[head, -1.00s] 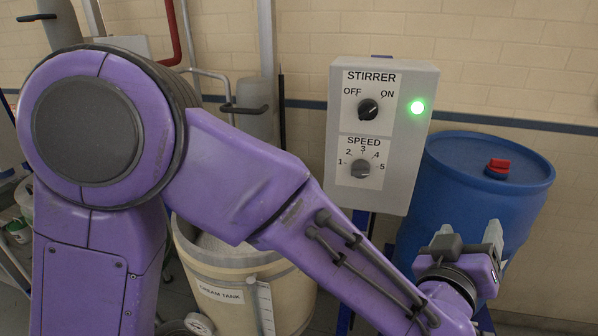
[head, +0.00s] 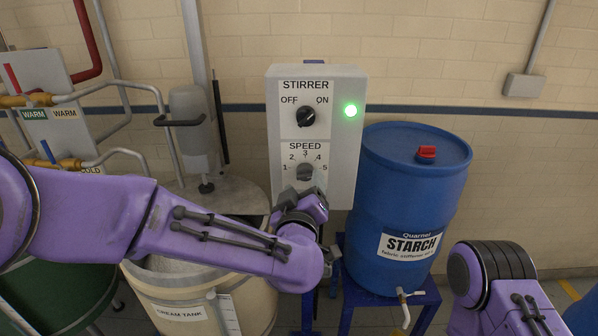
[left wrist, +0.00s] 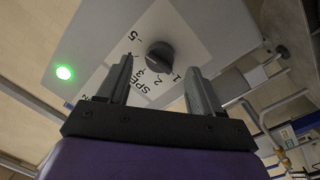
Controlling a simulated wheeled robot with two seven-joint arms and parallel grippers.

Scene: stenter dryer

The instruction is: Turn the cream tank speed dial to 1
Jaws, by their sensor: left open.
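The grey control box (head: 345,140) reads STIRRER above and SPEED below. Its speed dial (head: 305,172) is a dark knob inside an arc marked 1 to 5; I cannot make out its pointer. My left gripper (head: 306,190) is just in front of and below this dial. In the left wrist view, the left gripper (left wrist: 160,66) is open, its two fingers pointing at the box. The speed dial (left wrist: 160,55) shows between the fingertips, apparently not gripped. The cream tank (head: 175,296) stands below, partly behind my left arm. My right gripper is out of view.
The OFF/ON knob (head: 305,116) is above the speed dial, beside a lit green lamp (head: 351,110). A blue starch drum (head: 400,205) stands close to the box's right. Pipes and a WARM panel (head: 40,85) are at left. My right arm is at lower right.

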